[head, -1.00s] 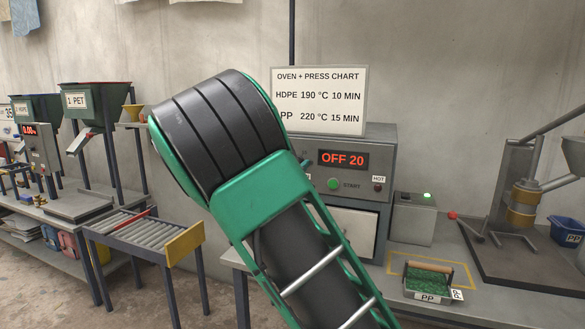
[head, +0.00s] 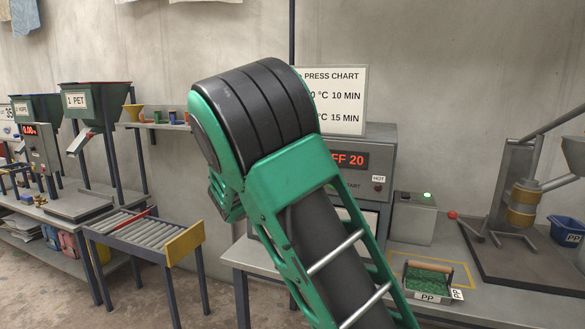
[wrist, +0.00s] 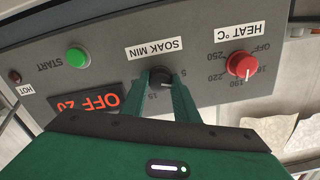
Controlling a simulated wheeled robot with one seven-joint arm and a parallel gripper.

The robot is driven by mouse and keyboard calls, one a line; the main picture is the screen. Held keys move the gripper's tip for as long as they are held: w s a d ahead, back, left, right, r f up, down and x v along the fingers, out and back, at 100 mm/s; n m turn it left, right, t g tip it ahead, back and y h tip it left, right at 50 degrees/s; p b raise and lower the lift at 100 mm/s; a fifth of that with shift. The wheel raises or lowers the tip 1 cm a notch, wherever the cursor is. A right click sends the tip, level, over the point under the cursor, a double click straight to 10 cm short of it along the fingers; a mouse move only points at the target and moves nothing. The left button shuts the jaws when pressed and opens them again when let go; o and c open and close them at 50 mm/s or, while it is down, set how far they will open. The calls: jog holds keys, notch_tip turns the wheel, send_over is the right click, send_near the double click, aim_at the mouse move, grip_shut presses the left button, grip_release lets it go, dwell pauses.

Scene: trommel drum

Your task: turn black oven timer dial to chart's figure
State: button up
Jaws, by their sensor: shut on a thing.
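The black SOAK MIN dial (wrist: 160,77) is on the grey oven panel, which appears upside down in the wrist view. My gripper (wrist: 162,84) is shut on the dial, one finger on each side. Figures 5 and 15 show around it; the fingers cover part of the scale. The oven display (wrist: 92,102) reads OFF 20 and is partly covered by my gripper. In the head view the chart (head: 345,110) is partly behind my arm; its visible lines end in 10 MIN and 15 MIN. My arm hides the dial and gripper there.
The red HEAT °C dial (wrist: 241,65) and green START button (wrist: 77,57) flank the black dial. A press (head: 525,200) stands further right, and a roller stand (head: 140,228) at left.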

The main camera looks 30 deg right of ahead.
jog(key=shift+a+m, duration=0.15)
jog(key=shift+m, duration=3.65)
jog(key=shift+f, duration=0.1)
jog(key=o, duration=1)
jog(key=shift+o, duration=0.3)
